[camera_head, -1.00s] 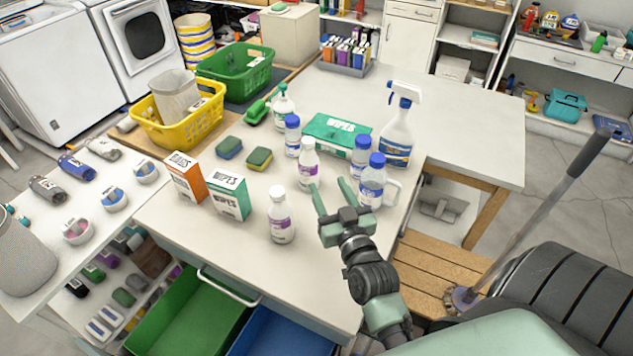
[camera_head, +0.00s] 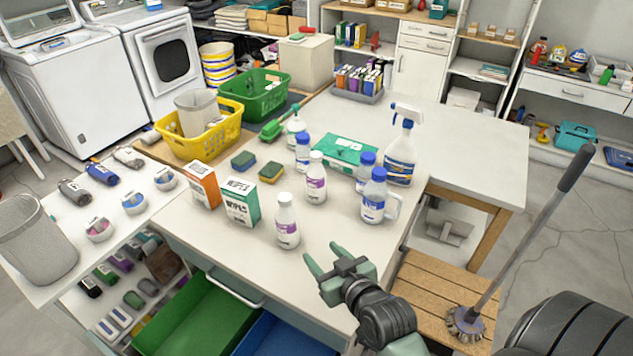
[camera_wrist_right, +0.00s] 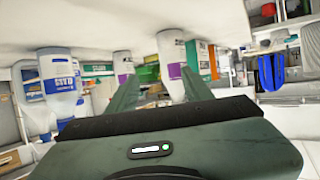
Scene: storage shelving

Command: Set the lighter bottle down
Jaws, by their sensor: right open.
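Two white bottles with purple labels stand upright on the white table: a front one (camera_head: 287,224) and one farther back (camera_head: 316,182). Which is lighter cannot be seen. My right gripper (camera_head: 322,258) is open and empty, right of the front bottle and near the table's front edge, touching neither. In the right wrist view, which looks upside down, the open fingers (camera_wrist_right: 161,80) point toward the purple-label bottles (camera_wrist_right: 172,62), which stand beyond the fingertips. My left gripper is not in view.
Blue-capped bottles, including a handled jug (camera_head: 375,203), stand right and behind. A spray bottle (camera_head: 401,150), green wipes pack (camera_head: 345,150), sponges (camera_head: 270,172) and two boxes (camera_head: 241,202) surround them. The table front (camera_head: 320,225) is clear. An open green drawer (camera_head: 195,315) lies below.

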